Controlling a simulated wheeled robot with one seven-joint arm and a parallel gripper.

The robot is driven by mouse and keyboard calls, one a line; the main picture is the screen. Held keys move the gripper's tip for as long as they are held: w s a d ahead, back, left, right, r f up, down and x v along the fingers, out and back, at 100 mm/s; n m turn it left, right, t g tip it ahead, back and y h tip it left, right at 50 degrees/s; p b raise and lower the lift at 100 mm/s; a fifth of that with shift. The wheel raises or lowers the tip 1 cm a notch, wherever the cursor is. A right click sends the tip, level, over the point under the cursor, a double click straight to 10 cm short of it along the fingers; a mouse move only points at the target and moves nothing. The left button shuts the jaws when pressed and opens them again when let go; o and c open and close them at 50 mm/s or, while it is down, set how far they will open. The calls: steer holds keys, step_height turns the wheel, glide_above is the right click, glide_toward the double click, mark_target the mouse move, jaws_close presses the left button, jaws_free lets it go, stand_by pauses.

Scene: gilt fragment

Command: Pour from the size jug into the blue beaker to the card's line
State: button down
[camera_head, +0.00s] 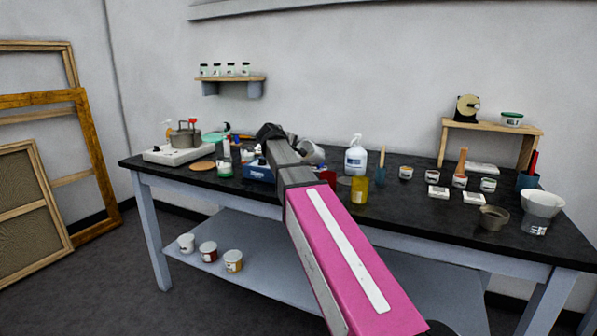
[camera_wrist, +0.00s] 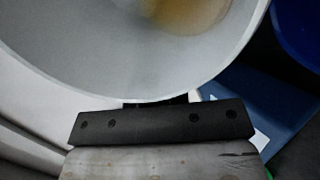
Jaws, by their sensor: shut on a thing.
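My gripper (camera_wrist: 158,122) is shut on a pale grey-white vessel, which I take for the size jug (camera_wrist: 75,60). In the wrist view its wide rim fills the top, with amber liquid (camera_wrist: 190,14) inside. In the head view the jug (camera_head: 311,153) shows just right of my wrist, above the table, partly hidden by my arm. How far it tilts is unclear. A round dark blue thing (camera_wrist: 300,28), likely the blue beaker, stands at the upper right of the wrist view, apart from the jug's rim. I cannot make it out in the head view. The card's line is not readable.
A blue box (camera_head: 257,171) lies left of my wrist on the black table (camera_head: 400,222). A spray bottle (camera_head: 356,158) and yellow jar (camera_head: 359,190) stand to the right. A hot plate (camera_head: 178,154) with a pot stands left. Small tubs and a white bowl (camera_head: 543,203) occupy the right end.

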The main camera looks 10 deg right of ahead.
steer(key=shift+s+a+r+t+h, duration=0.1)
steer(key=shift+r+t+h, duration=0.3)
steer(key=shift+t+h, duration=0.25)
stand_by(0.5)
steer(key=shift+s+a, duration=0.25)
steer(key=shift+a, duration=0.05)
stand_by(0.6)
steer(key=shift+s+a+r+t+h, duration=0.1)
steer(key=shift+a+r+t+h, duration=0.05)
steer(key=shift+r+t+h, duration=0.15)
stand_by(0.5)
steer(key=shift+d+h, duration=0.25)
steer(key=shift+d, duration=0.1)
stand_by(0.6)
steer(key=shift+r+t+h, duration=0.2)
steer(key=shift+t+h, duration=0.1)
steer(key=shift+t, duration=0.15)
stand_by(0.5)
steer(key=shift+w+d+f+g+y, duration=0.4)
steer(key=shift+g+y, duration=0.2)
steer(key=shift+y, duration=0.1)
steer(key=shift+w+d+f+g+y, duration=0.15)
steer(key=shift+f+g+y, duration=0.5)
steer(key=shift+g+y, duration=0.4)
steer(key=shift+r+g+y, duration=0.25)
steer(key=shift+g+y, duration=0.3)
steer(key=shift+y, duration=0.2)
